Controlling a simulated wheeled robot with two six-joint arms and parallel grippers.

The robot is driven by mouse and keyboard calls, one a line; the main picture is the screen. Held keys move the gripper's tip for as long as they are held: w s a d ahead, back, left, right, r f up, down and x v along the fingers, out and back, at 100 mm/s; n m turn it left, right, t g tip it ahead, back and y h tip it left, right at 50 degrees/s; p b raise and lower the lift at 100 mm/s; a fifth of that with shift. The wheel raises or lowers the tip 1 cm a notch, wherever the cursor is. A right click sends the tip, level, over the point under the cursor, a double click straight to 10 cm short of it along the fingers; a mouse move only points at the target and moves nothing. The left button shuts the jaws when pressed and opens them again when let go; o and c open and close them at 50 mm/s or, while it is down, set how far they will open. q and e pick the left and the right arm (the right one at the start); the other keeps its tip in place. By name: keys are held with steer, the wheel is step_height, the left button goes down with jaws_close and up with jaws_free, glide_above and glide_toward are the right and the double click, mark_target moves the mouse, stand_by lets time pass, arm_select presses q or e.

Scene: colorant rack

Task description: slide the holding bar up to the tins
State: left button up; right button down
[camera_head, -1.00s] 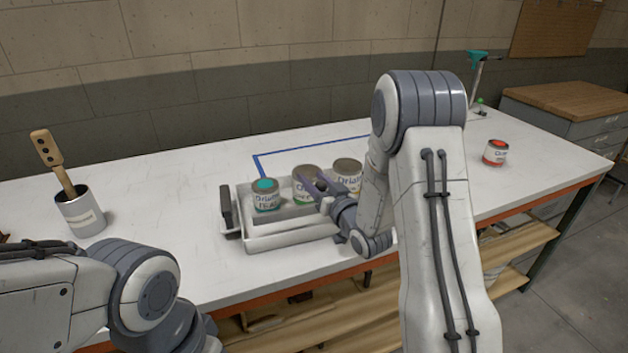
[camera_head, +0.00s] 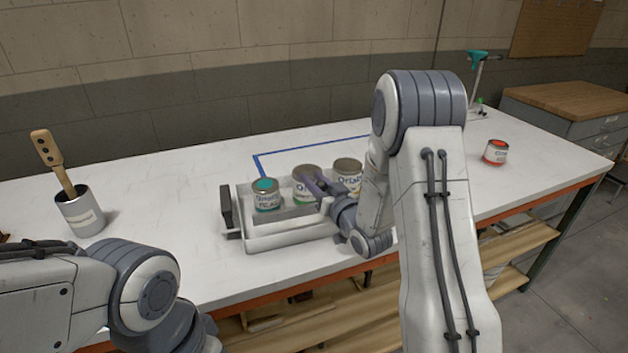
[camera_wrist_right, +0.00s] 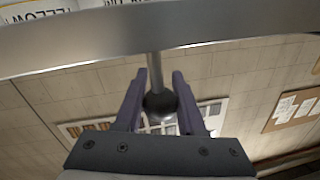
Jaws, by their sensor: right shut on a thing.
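The holding bar (camera_wrist_right: 100,42) is a long grey metal strip across the top of the right wrist view. A thin rod with a dark round knob (camera_wrist_right: 160,104) comes off it. My right gripper (camera_wrist_right: 158,78) is shut on this knob. Three tins stand in the rack: a teal-topped one (camera_head: 266,195), a middle one (camera_head: 305,172) and a right one (camera_head: 348,174). The bar (camera_head: 290,213) lies in front of them; contact is hard to tell. My left gripper is out of view.
The pale rack (camera_head: 262,243) has a dark handle (camera_head: 226,207) at its left end. A cup (camera_head: 82,213) with a wooden-handled tool stands at the left. The white table (camera_head: 160,190) is otherwise mostly clear.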

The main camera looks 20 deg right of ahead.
mark_target(326, 189)
stand_by(0.6)
steer(key=shift+w+b, duration=0.4)
steer(key=shift+w, duration=1.05)
steer(key=c, duration=0.5)
jaws_free()
steer(key=shift+s, duration=0.1)
steer(key=s+p, duration=0.2)
steer(key=s, duration=0.1)
steer(key=s+d+p, duration=0.1)
steer(key=s+p, duration=0.1)
steer(key=s, duration=0.1)
steer(key=s+p, duration=0.2)
steer(key=s, duration=0.1)
steer(key=shift+s+d+r, duration=0.15)
steer(key=shift+s+d, duration=0.2)
steer(key=shift+d, duration=0.05)
steer(key=shift+s+p, duration=0.3)
steer(key=shift+p, duration=0.05)
steer(key=shift+f, duration=0.2)
